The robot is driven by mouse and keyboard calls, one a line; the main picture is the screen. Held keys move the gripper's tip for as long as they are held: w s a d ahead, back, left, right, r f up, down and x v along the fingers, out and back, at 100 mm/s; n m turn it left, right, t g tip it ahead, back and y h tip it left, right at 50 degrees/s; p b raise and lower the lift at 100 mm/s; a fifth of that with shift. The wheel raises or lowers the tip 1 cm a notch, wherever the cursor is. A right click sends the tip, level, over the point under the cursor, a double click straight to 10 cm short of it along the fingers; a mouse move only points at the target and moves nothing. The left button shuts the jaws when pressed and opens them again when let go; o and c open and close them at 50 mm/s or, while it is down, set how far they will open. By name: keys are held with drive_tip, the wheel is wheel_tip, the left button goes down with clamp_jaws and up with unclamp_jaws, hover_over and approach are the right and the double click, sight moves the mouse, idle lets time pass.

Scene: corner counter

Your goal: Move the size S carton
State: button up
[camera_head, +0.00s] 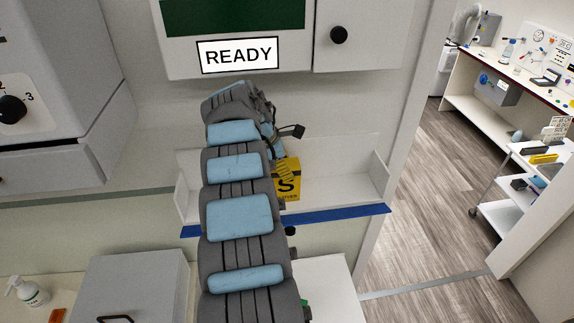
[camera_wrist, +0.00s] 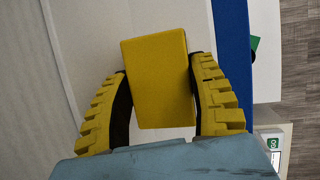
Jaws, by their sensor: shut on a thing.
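The yellow carton (camera_head: 291,185) marked with a black S shows in the head view, partly hidden behind my arm. It is at the white tray-like shelf (camera_head: 335,170) with a blue front edge. In the wrist view the carton (camera_wrist: 158,80) shows a plain yellow face and sits between the two yellow ribbed fingers. My gripper (camera_wrist: 160,100) is shut on it, with one finger against each side. In the head view my gripper (camera_head: 283,172) is mostly hidden by the arm. I cannot tell whether the carton touches the shelf.
A cabinet with a READY sign (camera_head: 238,55) hangs above the shelf. The blue edge strip (camera_head: 335,214) marks the shelf's front, and an upright side wall (camera_head: 379,175) closes its right end. A grey box (camera_head: 130,285) and a pump bottle (camera_head: 28,291) stand at lower left.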

drive_tip(key=shift+a, duration=0.15)
drive_tip(key=o, duration=1.3)
drive_tip(key=shift+r, duration=0.1)
drive_tip(key=shift+v, duration=1.5)
drive_tip(key=shift+s+a, duration=1.2)
drive_tip(key=shift+a, duration=0.45)
drive_tip(key=shift+s+a, duration=1.15)
drive_tip(key=shift+a, duration=0.45)
drive_tip(key=shift+s+a, duration=1.2)
drive_tip(key=shift+a, duration=0.45)
